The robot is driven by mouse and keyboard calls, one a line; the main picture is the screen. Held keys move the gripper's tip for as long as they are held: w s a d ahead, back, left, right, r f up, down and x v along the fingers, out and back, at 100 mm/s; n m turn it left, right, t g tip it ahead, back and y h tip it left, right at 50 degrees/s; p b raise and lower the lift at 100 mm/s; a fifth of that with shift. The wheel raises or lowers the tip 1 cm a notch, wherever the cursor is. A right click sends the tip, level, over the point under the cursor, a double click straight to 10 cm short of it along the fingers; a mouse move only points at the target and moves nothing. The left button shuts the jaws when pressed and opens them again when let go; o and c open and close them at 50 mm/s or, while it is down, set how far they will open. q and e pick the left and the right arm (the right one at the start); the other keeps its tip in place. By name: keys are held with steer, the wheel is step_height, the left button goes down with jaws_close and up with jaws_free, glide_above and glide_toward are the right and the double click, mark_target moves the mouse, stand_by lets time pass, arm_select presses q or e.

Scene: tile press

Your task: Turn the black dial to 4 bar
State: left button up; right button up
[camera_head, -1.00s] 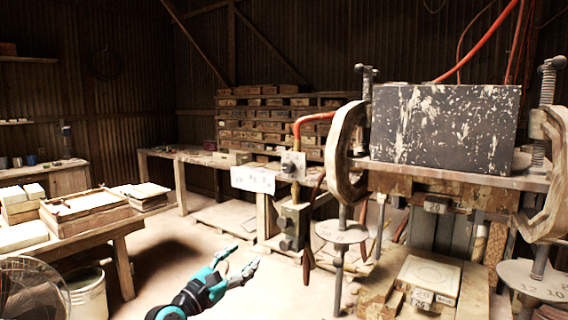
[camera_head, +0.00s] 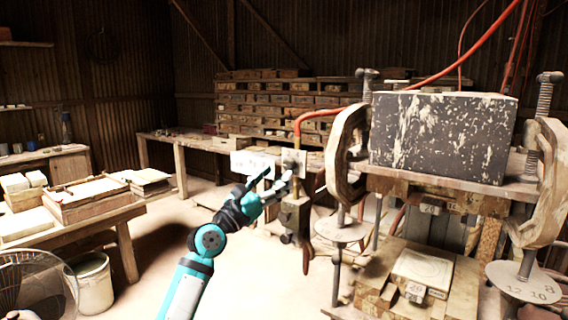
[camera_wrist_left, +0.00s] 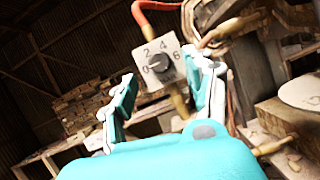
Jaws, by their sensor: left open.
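The black dial (camera_wrist_left: 158,63) sits on a light square plate (camera_wrist_left: 157,50) marked 0, 2, 4 and 6 in the left wrist view. Its pointer is too small to read surely. In the head view the plate (camera_head: 293,158) stands on a post beside the press, partly behind my fingers. My left gripper (camera_head: 279,175) is open and empty, raised in front of the plate. In the left wrist view its fingers (camera_wrist_left: 166,76) are spread, with the dial between and beyond them. They look apart from it. My right gripper is out of view.
A red hose (camera_head: 315,113) runs from the plate. The press (camera_head: 440,135) with its clamps stands close on the right. A white sign (camera_head: 252,163) is just left of the plate. A wooden bench (camera_head: 90,215) is at the left; the floor between is clear.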

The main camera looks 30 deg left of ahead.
mark_target(286, 167)
arm_select(q)
steer(key=shift+x, duration=2.05)
steer(key=shift+c, duration=0.4)
jaws_close()
